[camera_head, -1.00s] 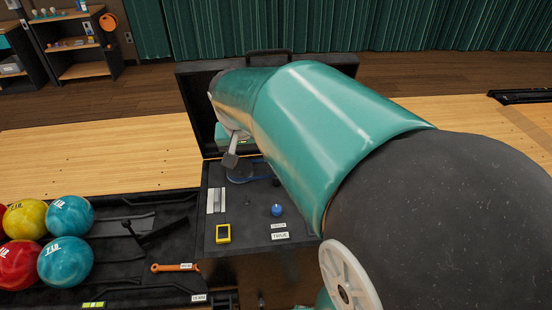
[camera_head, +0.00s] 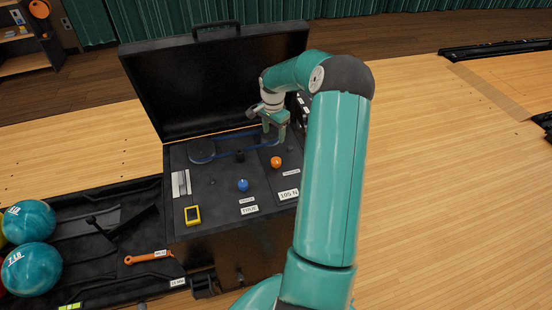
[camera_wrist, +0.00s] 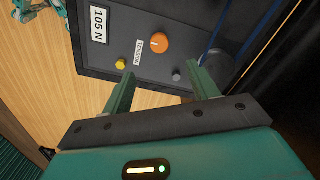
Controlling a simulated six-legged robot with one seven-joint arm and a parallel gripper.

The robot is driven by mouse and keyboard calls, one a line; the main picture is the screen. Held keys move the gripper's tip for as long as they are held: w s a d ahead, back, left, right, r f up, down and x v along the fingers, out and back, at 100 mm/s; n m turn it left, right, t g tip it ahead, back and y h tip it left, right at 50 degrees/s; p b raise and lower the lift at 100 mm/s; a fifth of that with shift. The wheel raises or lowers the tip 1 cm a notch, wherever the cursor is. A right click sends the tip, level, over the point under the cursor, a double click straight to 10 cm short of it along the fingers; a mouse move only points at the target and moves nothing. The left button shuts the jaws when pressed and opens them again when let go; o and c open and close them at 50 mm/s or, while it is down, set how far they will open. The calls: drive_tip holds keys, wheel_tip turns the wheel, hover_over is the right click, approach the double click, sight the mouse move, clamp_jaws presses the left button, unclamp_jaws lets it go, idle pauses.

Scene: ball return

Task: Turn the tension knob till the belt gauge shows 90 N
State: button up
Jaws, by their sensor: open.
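The orange tension knob (camera_head: 276,162) sits on the right of the dark case panel. In the wrist view the orange knob (camera_wrist: 159,43) has a pale mark and lies beside a TENSION label (camera_wrist: 138,52). The gauge plate (camera_head: 289,195) reads 105 N; the same reading shows in the wrist view (camera_wrist: 98,26). The blue belt (camera_head: 240,153) runs across the back of the panel. My gripper (camera_head: 275,136) is above the panel, behind the orange knob. In the wrist view my gripper (camera_wrist: 164,82) is open and empty, its fingers apart from the knob.
A yellow-framed device (camera_head: 192,215) sits at the front left. The raised case lid (camera_head: 215,80) stands behind. Bowling balls (camera_head: 30,221) and an orange wrench (camera_head: 149,257) lie left.

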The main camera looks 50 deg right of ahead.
sight(276, 160)
drive_tip(key=f, duration=0.9)
drive_tip(key=d+f, duration=0.1)
drive_tip(key=f, duration=0.4)
drive_tip(key=shift+s+f, duration=0.15)
drive_tip(key=shift+f, duration=0.2)
drive_tip(key=c, duration=1)
